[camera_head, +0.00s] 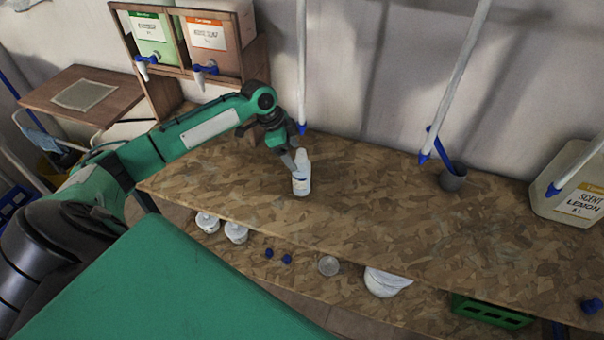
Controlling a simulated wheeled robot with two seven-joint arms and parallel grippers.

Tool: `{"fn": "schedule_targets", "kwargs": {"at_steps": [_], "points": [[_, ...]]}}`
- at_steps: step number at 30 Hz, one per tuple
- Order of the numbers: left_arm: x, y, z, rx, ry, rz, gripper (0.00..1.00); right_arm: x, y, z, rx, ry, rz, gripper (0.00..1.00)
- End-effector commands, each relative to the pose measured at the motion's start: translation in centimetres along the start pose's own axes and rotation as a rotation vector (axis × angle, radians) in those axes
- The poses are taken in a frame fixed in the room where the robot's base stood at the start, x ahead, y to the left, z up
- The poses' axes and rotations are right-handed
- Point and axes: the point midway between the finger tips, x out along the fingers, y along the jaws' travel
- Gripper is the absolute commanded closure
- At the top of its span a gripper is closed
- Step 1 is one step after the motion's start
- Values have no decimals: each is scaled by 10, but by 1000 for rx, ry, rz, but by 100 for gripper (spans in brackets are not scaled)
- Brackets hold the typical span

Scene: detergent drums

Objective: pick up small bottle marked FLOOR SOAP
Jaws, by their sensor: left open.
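A small white bottle (301,180) with a blue-edged label stands upright on the chipboard bench, near its front edge. Its label is too small to read here. My left gripper (292,162) is open and reaches down to the bottle's upper part from behind and to the left. I cannot tell whether a finger touches the bottle. My right gripper does not show.
Dispenser drums (207,45) with blue taps sit in a wooden rack at the back left. White pipes with blue tips hang over the bench (370,215). Lidded pots (236,232) sit below.

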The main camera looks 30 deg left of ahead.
Motion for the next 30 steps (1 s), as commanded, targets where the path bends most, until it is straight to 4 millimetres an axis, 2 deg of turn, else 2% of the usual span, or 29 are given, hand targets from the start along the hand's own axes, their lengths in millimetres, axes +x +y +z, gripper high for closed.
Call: {"fn": "schedule_targets", "kwargs": {"at_steps": [5,9,12,21,23,30], "points": [[13,2,-1,0,0,4,24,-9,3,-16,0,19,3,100],[35,3,-2,-2,0,4,24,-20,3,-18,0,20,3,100],[48,2,-1,0,0,1,24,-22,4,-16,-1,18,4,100],[56,2,0,1,-1,0,24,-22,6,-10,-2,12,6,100],[56,2,0,1,-1,0,34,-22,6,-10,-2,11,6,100],[55,2,0,1,-1,0,81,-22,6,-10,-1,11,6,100]]}}
